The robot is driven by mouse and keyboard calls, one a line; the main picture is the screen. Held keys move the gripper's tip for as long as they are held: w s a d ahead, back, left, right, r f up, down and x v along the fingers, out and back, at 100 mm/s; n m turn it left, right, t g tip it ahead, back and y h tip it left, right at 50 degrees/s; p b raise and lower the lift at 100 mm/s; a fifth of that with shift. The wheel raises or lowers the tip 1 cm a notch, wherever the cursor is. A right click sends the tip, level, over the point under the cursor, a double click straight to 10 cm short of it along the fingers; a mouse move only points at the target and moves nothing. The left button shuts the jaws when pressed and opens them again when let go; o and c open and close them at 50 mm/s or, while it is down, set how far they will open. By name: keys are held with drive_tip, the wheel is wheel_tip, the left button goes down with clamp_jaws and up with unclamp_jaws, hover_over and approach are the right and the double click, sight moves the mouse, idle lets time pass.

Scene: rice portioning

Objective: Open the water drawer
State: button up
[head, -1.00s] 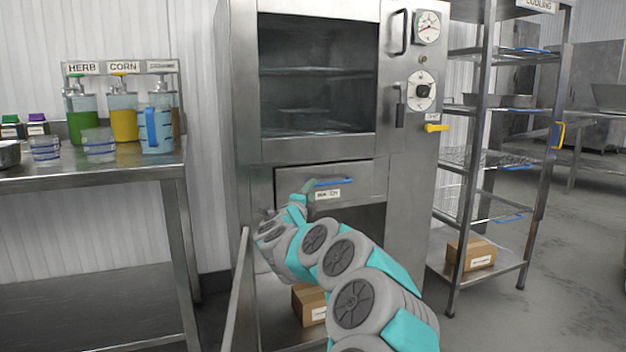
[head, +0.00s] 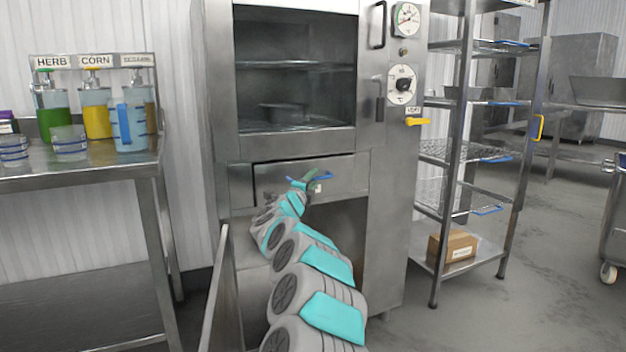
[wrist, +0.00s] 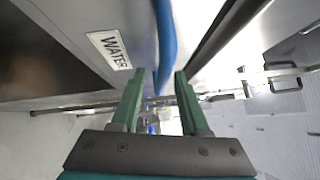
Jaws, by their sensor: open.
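The water drawer (head: 275,181) is a steel front below the oven window, with a blue bar handle (head: 325,177). A dark line runs along its top and left edges; I cannot tell whether it stands slightly out. In the wrist view, its WATER label (wrist: 110,50) and blue handle (wrist: 166,40) are close. My gripper (wrist: 160,75) is open, with the handle running between its two green fingers; I cannot tell whether they touch it. In the head view, my gripper (head: 308,181) is at the drawer front and covers part of the handle and label.
An open lower door (head: 217,295) sticks out at the cabinet's left. A steel table (head: 80,172) with dispensers and cups stands left. A wire rack (head: 465,150) with a cardboard box (head: 453,246) stands right.

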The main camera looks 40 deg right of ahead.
drive_tip(key=shift+w+d, duration=0.1)
drive_tip(key=shift+d, duration=0.1)
drive_tip(key=shift+c, duration=0.2)
clamp_jaws()
idle(1.2)
